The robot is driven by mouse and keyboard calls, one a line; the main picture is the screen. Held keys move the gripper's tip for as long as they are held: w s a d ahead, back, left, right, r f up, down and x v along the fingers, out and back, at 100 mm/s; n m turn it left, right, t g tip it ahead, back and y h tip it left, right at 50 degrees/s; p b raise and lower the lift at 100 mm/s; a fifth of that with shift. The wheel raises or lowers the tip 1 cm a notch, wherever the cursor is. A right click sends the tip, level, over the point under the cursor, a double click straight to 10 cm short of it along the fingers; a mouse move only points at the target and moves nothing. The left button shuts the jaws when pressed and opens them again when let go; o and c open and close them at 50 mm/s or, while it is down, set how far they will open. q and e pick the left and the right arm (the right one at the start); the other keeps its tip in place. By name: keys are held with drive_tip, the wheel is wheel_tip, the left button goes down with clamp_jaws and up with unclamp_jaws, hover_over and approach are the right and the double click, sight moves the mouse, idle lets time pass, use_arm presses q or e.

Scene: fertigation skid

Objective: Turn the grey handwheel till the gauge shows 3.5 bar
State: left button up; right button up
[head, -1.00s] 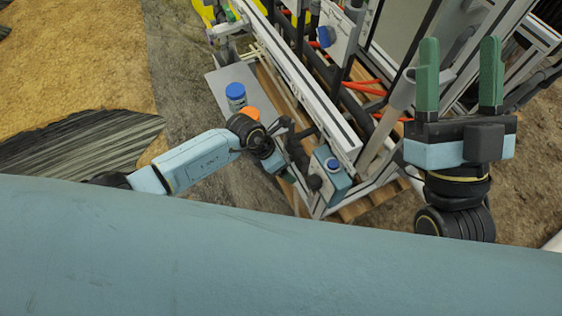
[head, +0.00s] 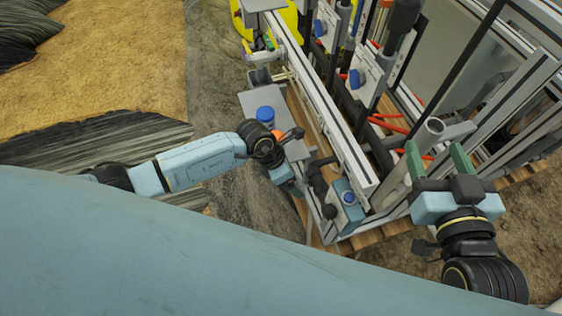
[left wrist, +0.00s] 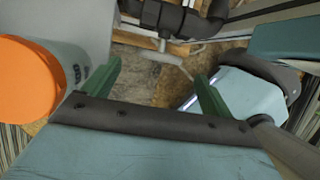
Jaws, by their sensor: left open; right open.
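The skid's pale metal frame (head: 322,97) runs from back left to near right. A blue-capped container (head: 265,114) stands near my left wrist. A blue box with a round knob (head: 346,197) sits at the near corner. Red hoses (head: 388,124) lie inside the frame. Open ground (head: 95,75) is at left.

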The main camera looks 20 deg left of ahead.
use_arm(q)
drive_tip(key=shift+p+v, duration=1.3)
drive_tip(key=shift+v, duration=1.6)
use_arm(e)
drive_tip(key=s+d+f+g+h, duration=0.2)
drive_tip(key=s+d+f+g, duration=0.2)
drive_tip(key=f, duration=0.5)
drive_tip(key=shift+s+f+g+h, duration=0.4)
drive_tip(key=shift+s+g, duration=0.75)
drive_tip(key=shift+g, duration=0.65)
drive_tip(key=shift+a, duration=0.1)
